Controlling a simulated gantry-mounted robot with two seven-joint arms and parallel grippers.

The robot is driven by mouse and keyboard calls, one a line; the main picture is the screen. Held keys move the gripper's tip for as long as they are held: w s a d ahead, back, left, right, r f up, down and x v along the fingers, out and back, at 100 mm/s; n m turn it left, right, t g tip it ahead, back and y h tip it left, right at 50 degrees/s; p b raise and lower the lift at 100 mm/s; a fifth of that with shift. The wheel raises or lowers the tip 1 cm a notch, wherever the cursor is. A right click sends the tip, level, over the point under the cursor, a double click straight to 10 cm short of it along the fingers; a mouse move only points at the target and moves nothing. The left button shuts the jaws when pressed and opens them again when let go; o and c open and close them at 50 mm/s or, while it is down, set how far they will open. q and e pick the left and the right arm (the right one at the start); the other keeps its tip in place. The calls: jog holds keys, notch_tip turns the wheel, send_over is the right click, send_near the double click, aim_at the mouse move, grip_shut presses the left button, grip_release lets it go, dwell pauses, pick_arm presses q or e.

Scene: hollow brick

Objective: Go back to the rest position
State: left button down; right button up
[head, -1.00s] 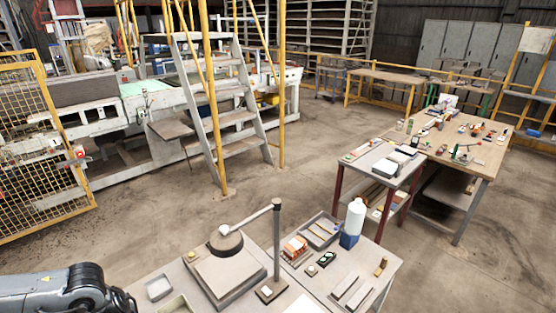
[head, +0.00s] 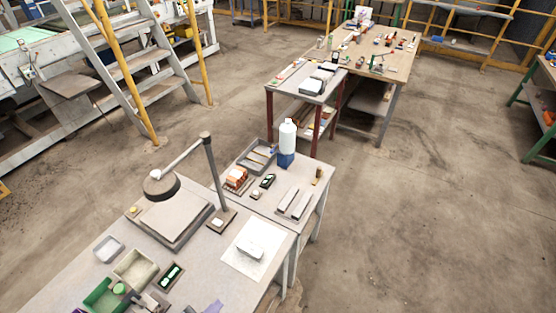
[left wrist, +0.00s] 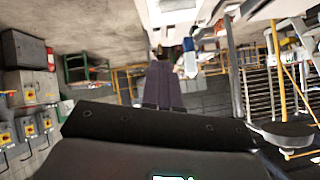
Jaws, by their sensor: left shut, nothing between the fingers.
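My left gripper (left wrist: 160,70) shows in the left wrist view, its two dark fingers pressed together with nothing between them. It is clear of the worktable, whose surface shows at the top of that view. In the head view a white block (head: 249,251) lies on a white sheet (head: 263,235) on the near worktable (head: 205,252).
A lamp post (head: 217,172) with a jointed arm rises from the worktable. A white bottle (head: 288,134), a grey tray (head: 111,249) and a green bin (head: 105,295) stand there too. A second table (head: 305,84) stands behind.

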pick_arm(q)
jog(key=s+a+f+n+g+y, duration=0.2)
jog(key=s+a+n+g+y, duration=0.15)
jog(key=s+n+g, duration=0.45)
notch_tip(320, 180, up, 13)
jog(key=m+t+p, duration=0.1)
jog(key=p, duration=1.2)
jog(key=shift+s+a+m+t+p, duration=0.25)
jog(key=shift+m+t+p, duration=0.05)
jog(key=shift+m+p, duration=0.1)
